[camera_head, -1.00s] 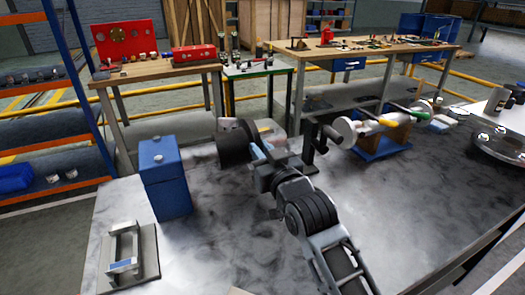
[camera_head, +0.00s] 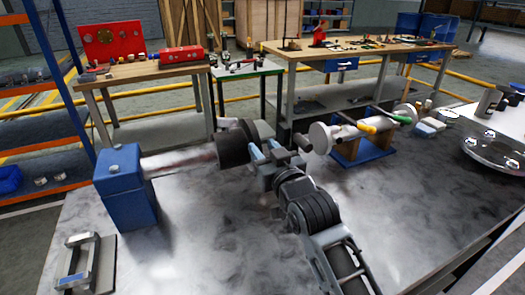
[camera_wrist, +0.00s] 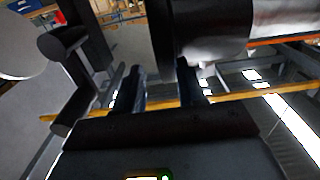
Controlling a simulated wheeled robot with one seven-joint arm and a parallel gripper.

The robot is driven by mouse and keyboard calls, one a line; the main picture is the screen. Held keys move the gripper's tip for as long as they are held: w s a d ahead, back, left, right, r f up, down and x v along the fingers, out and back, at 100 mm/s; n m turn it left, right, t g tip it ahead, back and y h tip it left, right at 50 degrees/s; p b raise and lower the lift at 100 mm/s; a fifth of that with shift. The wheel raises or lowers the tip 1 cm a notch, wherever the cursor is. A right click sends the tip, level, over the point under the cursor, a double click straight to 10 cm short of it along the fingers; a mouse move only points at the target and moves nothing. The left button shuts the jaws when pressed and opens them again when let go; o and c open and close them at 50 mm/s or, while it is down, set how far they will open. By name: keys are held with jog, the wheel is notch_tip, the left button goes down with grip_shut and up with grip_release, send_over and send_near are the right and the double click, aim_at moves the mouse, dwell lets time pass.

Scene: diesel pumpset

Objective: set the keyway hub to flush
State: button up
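The keyway hub appears to be the dark stepped cylinder (camera_head: 232,148) in the middle of the head view. A pale grey shaft (camera_head: 180,161) shows between it and the blue block (camera_head: 124,195) on the left. My gripper (camera_head: 267,149) is at the hub's right end. In the wrist view the hub (camera_wrist: 212,28) is large at the top, with the pale shaft (camera_wrist: 283,18) beyond it. The contact faces and the keyway are hidden.
A pale round flange (camera_head: 321,138) on a shaft stands right of my gripper, on a blue-based stand (camera_head: 362,156). A grey handled fixture (camera_head: 76,262) lies front left. A round metal tray (camera_head: 497,148) is at the right.

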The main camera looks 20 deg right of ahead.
jog(key=shift+o, duration=0.3)
jog(key=shift+a, duration=0.15)
jog(key=shift+s, duration=0.2)
jog(key=s+b, duration=0.1)
jog(key=s, duration=0.6)
jog(key=shift+s, duration=0.2)
